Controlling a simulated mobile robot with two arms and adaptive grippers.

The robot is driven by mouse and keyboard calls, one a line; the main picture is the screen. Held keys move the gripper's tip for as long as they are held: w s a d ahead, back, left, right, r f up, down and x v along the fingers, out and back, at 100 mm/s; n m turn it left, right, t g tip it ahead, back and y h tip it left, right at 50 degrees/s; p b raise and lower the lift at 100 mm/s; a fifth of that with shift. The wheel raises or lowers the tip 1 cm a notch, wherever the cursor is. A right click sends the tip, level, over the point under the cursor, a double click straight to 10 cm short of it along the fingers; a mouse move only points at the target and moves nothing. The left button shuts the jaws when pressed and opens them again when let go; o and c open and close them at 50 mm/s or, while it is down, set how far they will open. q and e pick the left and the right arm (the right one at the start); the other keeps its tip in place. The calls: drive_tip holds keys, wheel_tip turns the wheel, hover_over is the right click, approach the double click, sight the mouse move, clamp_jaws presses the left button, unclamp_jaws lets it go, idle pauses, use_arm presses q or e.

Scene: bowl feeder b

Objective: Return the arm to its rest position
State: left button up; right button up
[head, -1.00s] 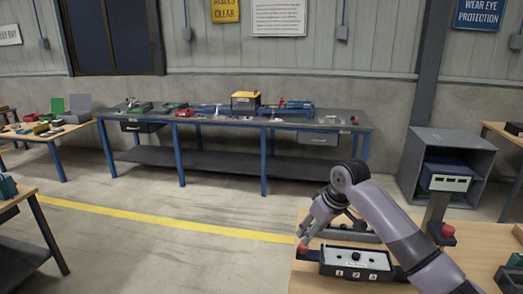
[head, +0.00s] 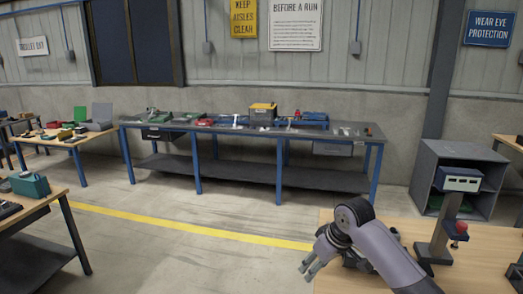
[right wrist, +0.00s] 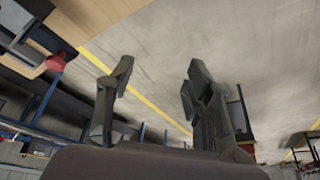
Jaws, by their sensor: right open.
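My right gripper (head: 311,266) is in the lower right of the head view, at the left edge of the near wooden table (head: 478,262). My purple-grey right arm reaches it from the bottom. In the right wrist view its two dark fingers (right wrist: 155,85) stand wide apart with only floor between them. It is open and empty. My left gripper is not in view.
A device with a red knob (head: 461,227) stands on the near table, right of my arm. A grey cabinet (head: 425,190) stands behind. A long workbench (head: 228,130) runs along the wall. The floor (head: 150,255) at left centre is clear.

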drive_tip(key=s+a+f, duration=0.2)
drive_tip(key=s+f, duration=0.5)
drive_tip(key=s, duration=0.2)
drive_tip(key=s+a+f, duration=0.2)
drive_tip(key=s+f, duration=0.5)
drive_tip(key=s, duration=0.3)
drive_tip(key=s+d+m+h, duration=0.15)
drive_tip(key=s+d, duration=0.35)
drive_tip(key=s, duration=0.5)
drive_tip(key=s+d+m+h, duration=0.1)
drive_tip(key=s+d+m, duration=0.3)
drive_tip(key=s, duration=0.6)
wheel_tip(320, 180, down, 30)
drive_tip(key=s+f+n+g+b, duration=0.1)
drive_tip(key=s+b, duration=0.1)
use_arm(q)
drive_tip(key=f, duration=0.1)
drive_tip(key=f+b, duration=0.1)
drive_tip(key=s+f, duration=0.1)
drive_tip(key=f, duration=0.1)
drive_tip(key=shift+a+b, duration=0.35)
drive_tip(key=shift+b, duration=0.05)
use_arm(e)
drive_tip(key=s+d+f, duration=0.1)
drive_tip(key=s+f, duration=0.7)
drive_tip(key=s+d+f+g, duration=0.1)
drive_tip(key=s+d+f, duration=0.1)
drive_tip(key=s+f, duration=0.6)
drive_tip(key=shift+s+d+g, duration=0.15)
drive_tip(key=shift+d+g, duration=0.15)
